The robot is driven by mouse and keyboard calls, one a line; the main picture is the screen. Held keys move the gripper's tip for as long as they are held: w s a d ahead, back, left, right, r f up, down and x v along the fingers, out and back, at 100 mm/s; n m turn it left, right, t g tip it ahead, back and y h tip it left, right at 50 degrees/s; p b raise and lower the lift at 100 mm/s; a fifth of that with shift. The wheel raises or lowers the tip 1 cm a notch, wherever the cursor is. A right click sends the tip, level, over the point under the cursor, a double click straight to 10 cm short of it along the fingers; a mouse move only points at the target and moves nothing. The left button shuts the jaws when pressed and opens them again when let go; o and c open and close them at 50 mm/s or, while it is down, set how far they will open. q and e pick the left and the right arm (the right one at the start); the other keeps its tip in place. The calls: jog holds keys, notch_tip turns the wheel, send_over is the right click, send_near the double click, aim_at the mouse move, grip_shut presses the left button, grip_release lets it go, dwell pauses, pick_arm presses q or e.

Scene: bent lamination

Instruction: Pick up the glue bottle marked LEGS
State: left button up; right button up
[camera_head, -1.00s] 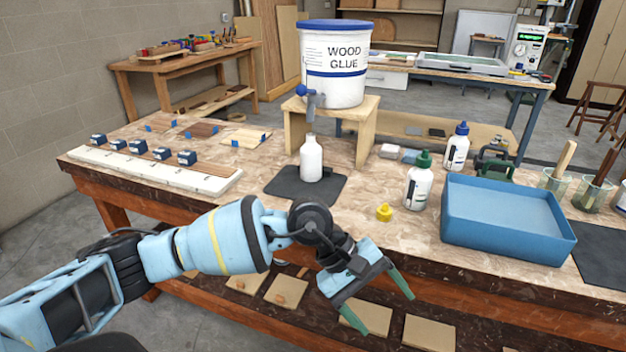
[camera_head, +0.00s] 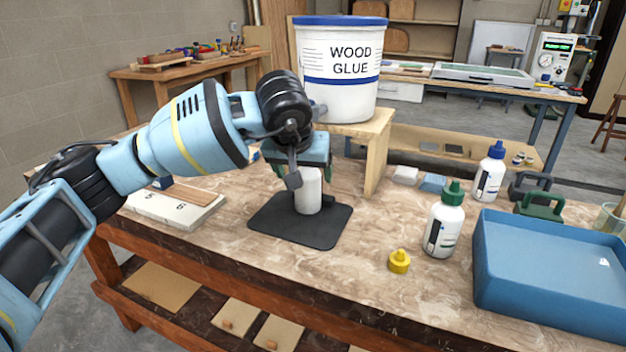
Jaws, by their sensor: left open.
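A white, uncapped bottle (camera_head: 308,196) stands upright on a black mat (camera_head: 318,233) below the glue bucket; no LEGS marking can be read on it. My left gripper (camera_head: 300,172) is at the bottle's upper part, pointing down. It is open, and it hides the bottle's neck and top. Whether a finger touches the bottle cannot be told. A green-capped white bottle (camera_head: 441,222) and a blue-capped one (camera_head: 489,174) stand to the right, their label text too small to read. A yellow cap (camera_head: 399,261) lies on the table. My right gripper is not in view.
The WOOD GLUE bucket (camera_head: 340,95) sits on a wooden stand (camera_head: 377,150) just behind my left gripper. The front middle of the workbench (camera_head: 330,280) is clear.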

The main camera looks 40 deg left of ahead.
aim_at(307, 186)
pick_arm(q)
jog(key=shift+w+a, duration=0.15)
jog(key=shift+w, duration=0.05)
jog(key=shift+s+r, duration=0.15)
jog(key=shift+f, duration=0.2)
jog(key=shift+x, duration=0.95)
jog(key=shift+w+a+f, duration=0.1)
jog(key=shift+w+f, duration=0.15)
jog(key=shift+f, duration=0.1)
jog(key=b+x, duration=0.1)
jog(key=x, duration=0.2)
jog(key=shift+w+a+f, duration=0.3)
jog(key=shift+w+f, duration=0.2)
jog(key=shift+f, duration=0.15)
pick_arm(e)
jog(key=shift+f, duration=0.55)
pick_arm(q)
jog(key=shift+c, duration=0.2)
